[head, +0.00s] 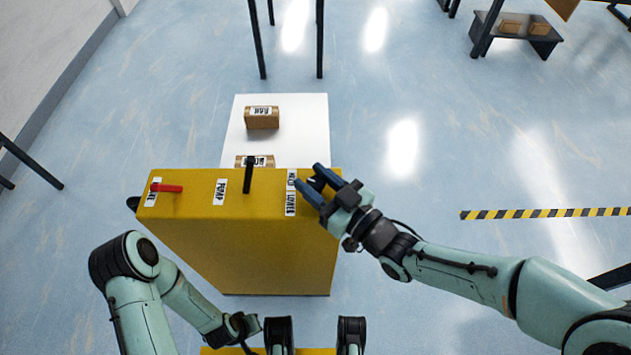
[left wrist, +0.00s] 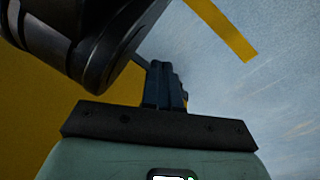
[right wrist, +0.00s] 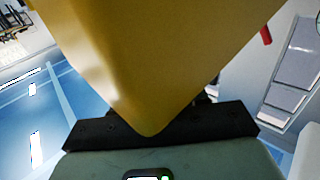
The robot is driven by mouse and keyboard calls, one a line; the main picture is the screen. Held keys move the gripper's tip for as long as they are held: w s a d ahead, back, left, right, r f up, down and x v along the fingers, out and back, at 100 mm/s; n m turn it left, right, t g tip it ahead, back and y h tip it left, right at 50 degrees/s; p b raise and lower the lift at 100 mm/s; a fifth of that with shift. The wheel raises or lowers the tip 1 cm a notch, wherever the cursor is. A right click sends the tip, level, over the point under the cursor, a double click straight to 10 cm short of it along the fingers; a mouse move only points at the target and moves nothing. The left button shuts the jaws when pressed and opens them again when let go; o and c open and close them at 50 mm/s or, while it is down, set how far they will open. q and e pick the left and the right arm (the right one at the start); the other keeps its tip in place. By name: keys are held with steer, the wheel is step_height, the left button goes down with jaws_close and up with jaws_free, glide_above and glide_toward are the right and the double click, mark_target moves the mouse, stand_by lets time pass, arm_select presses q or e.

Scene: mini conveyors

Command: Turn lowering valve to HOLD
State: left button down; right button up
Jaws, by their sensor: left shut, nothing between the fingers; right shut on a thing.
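The yellow cabinet (head: 250,240) has a HOLD label (head: 291,177) and a LOWER label (head: 290,203) at the right end of its top. My right gripper (head: 308,188) is beside these labels, shut on what appears to be the lowering valve's handle. The fingers hide that handle, so its angle cannot be told. In the right wrist view the cabinet's yellow corner (right wrist: 150,70) covers the fingertips. My left gripper (left wrist: 165,80) is shut and empty in the left wrist view, with the yellow surface to its left.
A red lever (head: 167,188), a PUMP label (head: 220,192) and an upright black lever (head: 249,175) are also on the cabinet top. Behind it, a white platform (head: 300,128) bears a brown box (head: 262,118) and another partly hidden one. The floor to the right is mostly clear.

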mark_target(322, 188)
arm_select(q)
steer(key=shift+s+a+f, duration=0.1)
steer(key=shift+s+f, duration=0.45)
steer(key=shift+s, duration=0.2)
arm_select(e)
steer(key=shift+m+t+h, duration=0.3)
steer(key=shift+m+h, duration=0.1)
steer(key=o, duration=1)
steer(key=shift+s+d, duration=0.1)
steer(key=v, duration=0.5)
steer(key=b+v, duration=0.2)
steer(key=b, duration=0.1)
steer(key=shift+b, duration=0.35)
steer(key=shift+s, duration=0.1)
arm_select(q)
steer(key=s+f+g, duration=0.2)
steer(key=s+f, duration=0.1)
steer(key=s, duration=0.3)
steer(key=shift+s+a+f+n+g, duration=0.3)
steer(key=shift+a+f+g, duration=0.05)
steer(key=shift+a+g, duration=0.05)
